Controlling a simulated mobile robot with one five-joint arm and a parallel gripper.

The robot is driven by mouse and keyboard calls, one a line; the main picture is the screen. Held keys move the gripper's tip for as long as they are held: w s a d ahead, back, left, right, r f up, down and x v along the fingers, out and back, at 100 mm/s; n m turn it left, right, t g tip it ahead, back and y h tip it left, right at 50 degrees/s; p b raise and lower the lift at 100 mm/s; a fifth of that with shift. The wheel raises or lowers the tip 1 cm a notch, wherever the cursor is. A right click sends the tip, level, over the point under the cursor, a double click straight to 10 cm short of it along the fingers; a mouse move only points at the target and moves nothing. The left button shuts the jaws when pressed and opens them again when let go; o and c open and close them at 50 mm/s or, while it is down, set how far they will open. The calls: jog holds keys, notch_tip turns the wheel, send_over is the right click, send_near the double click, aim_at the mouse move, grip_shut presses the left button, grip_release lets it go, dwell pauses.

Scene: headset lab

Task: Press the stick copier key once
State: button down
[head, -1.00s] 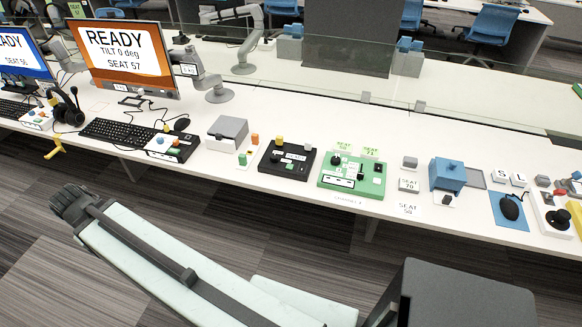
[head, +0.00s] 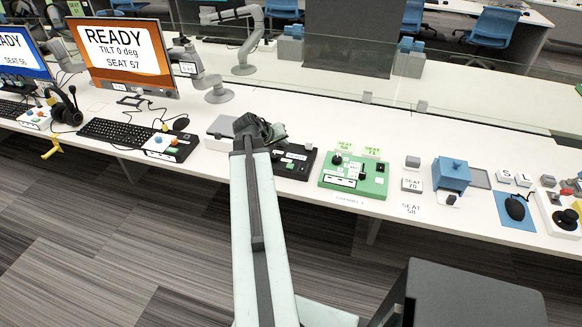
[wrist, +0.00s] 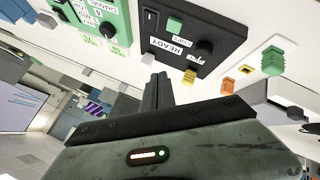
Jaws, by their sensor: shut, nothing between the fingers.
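The stick copier looks to be the black box (head: 298,160) on the white desk, partly hidden behind my gripper in the head view. In the wrist view the black box (wrist: 227,28) shows a READY label (wrist: 168,45), a green block (wrist: 174,24), a dark round knob or key (wrist: 205,47) and a yellow stick (wrist: 189,77) at its edge. Small lettering beside the dark round part is hard to read. My gripper (head: 260,127) is shut and empty, over the box's left part in the head view. In the wrist view its fingers (wrist: 158,88) appear apart from the box.
A green panel (head: 374,184) with knobs stands right of the black box. A grey box (head: 222,128) is on its left. A glass screen (head: 330,65) crosses the desk behind.

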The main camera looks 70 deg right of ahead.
aim_at(289, 167)
jog(key=shift+s+d+r, duration=0.1)
jog(key=shift+s+d, duration=0.5)
jog(key=shift+s, duration=0.35)
notch_tip(289, 167, down, 9)
jog(key=b, duration=0.9)
jog(key=shift+r, duration=0.1)
dwell(0.8)
jog(key=shift+f+b, duration=0.3)
jog(key=shift+f, duration=0.1)
